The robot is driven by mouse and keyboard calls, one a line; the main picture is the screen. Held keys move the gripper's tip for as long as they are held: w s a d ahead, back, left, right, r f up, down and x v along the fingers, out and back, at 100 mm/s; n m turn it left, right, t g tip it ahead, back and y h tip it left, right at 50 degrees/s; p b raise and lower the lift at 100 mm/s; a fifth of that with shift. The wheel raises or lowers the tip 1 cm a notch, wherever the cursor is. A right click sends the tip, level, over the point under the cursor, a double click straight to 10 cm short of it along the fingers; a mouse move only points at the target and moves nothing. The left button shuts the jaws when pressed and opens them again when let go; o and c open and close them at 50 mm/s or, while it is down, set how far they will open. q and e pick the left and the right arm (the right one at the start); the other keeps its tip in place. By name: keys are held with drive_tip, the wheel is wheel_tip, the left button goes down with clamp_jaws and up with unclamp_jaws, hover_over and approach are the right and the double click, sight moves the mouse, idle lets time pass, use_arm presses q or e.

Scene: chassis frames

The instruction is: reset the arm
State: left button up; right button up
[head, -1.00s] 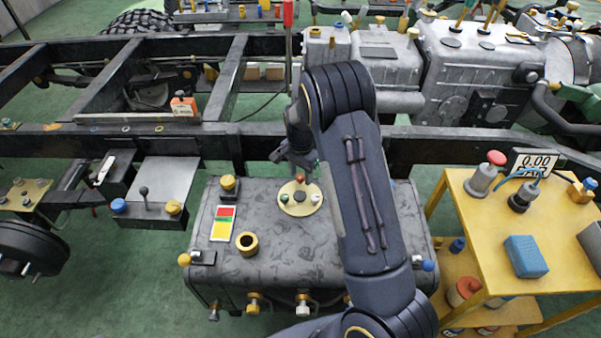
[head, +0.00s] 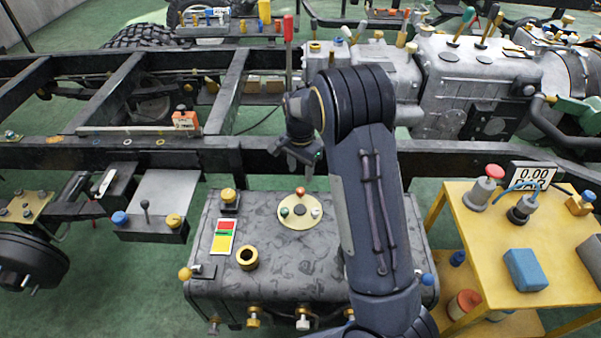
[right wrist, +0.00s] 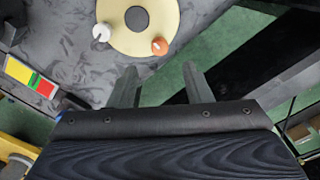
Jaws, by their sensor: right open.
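My right arm rises from the bottom of the head view and bends over the grey tank. My right gripper (head: 300,160) hangs above the tank's far edge, beside the dark chassis rail. In the right wrist view its two fingers (right wrist: 160,85) are apart with nothing between them. The round cream plate (head: 300,211) with small coloured knobs lies on the tank top (head: 275,255), nearer than the gripper and apart from it. The plate also shows at the top of the right wrist view (right wrist: 138,25). My left gripper is not in view.
A chassis rail (head: 450,155) runs across behind the tank. A yellow cart (head: 480,235) with a blue block (head: 525,270) and a pressure display (head: 532,177) stands at right. A red-yellow-green card (head: 222,238) and brass ring (head: 247,257) lie on the tank.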

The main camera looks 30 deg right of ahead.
idle(0.4)
drive_tip(key=s+a+r+n+t+y+p, duration=0.2)
drive_tip(key=s+a+r+n+p, duration=0.1)
drive_tip(key=s+r, duration=0.6)
drive_tip(key=s+a+r+n+t+y+p, duration=0.1)
drive_tip(key=s+a+r+n+y+p, duration=0.15)
drive_tip(key=s+r, duration=0.6)
drive_tip(key=s+a+r+n+t+p, duration=0.1)
drive_tip(key=s+a+r+n, duration=0.1)
drive_tip(key=s, duration=0.4)
drive_tip(key=s+a+r+n+t+p, duration=0.1)
drive_tip(key=s+a+r+n+p, duration=0.1)
drive_tip(key=s+a+r+n, duration=0.1)
drive_tip(key=s+a+n, duration=0.1)
drive_tip(key=s+n, duration=0.1)
drive_tip(key=s, duration=0.1)
drive_tip(key=shift+a+t+h+p, duration=0.15)
drive_tip(key=shift+t+h+p, duration=0.15)
drive_tip(key=shift+h, duration=0.05)
